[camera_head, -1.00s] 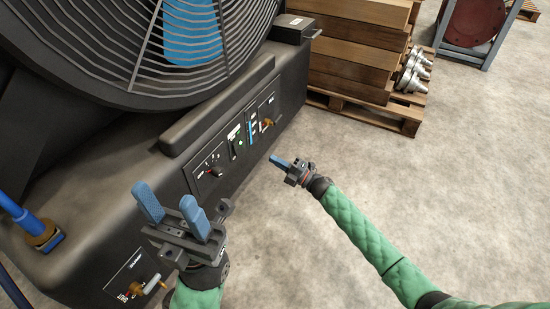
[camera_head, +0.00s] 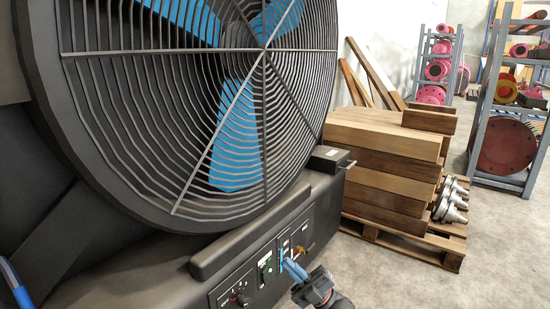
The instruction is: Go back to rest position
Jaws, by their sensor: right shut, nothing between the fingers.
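My right gripper (camera_head: 294,268) shows at the bottom of the head view, in front of the black fan machine's control panel. Its blue fingers are shut and hold nothing. Its dark wrist is cut off by the lower edge of the picture. The control panel (camera_head: 262,269) carries a red-marked dial (camera_head: 241,300), a green switch and a brass-coloured fitting (camera_head: 299,250). I cannot tell whether the fingers touch the panel.
The large fan (camera_head: 225,120) fills the left. Stacked timber (camera_head: 385,140) stands on a pallet (camera_head: 405,240) with metal parts (camera_head: 452,200) beside it. Racks (camera_head: 507,100) with red and pink flanged pieces stand at the right. The floor (camera_head: 497,240) at lower right is clear.

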